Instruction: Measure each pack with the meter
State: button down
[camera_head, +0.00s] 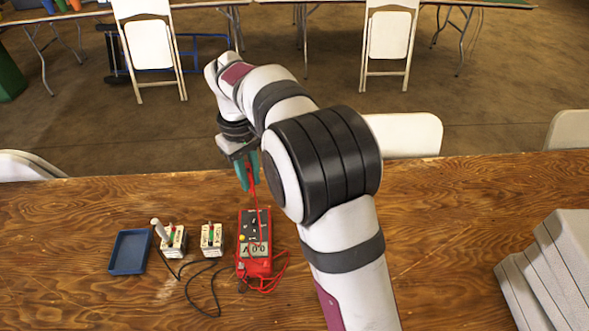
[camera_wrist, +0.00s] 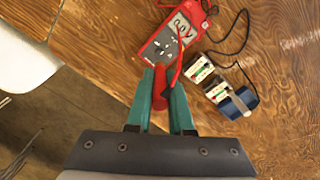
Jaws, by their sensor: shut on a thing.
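My gripper (camera_head: 247,178) is raised above the table behind the red meter (camera_head: 243,250). Its teal fingers (camera_wrist: 166,95) are shut on a red probe (camera_wrist: 160,88), whose red lead runs to the meter. The meter lies face up, with a lit display that is hard to read. Two small pale packs stand left of it: a nearer one (camera_head: 211,239) and a far-left one (camera_head: 173,241). A pale stick-like piece (camera_head: 158,228) leans at the left pack; I cannot tell whether it touches a terminal. Both packs also show in the wrist view (camera_wrist: 200,70).
An empty-looking blue tray (camera_head: 130,252) lies left of the packs. Black and red leads loop on the wood in front of the packs and meter. Grey stacked pieces (camera_head: 550,270) stand at the right. Chairs stand beyond the table.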

jog(key=a+f+n, duration=0.3)
jog(key=a, duration=1.8)
jog(key=shift+s+f, duration=0.15)
jog(key=shift+f, duration=2.7)
jog(key=shift+f, duration=0.95)
jog(key=c, duration=0.7)
grip_release()
jog(key=shift+c, duration=0.2)
jog(key=shift+o, duration=0.2)
jog(key=shift+o, duration=1.4)
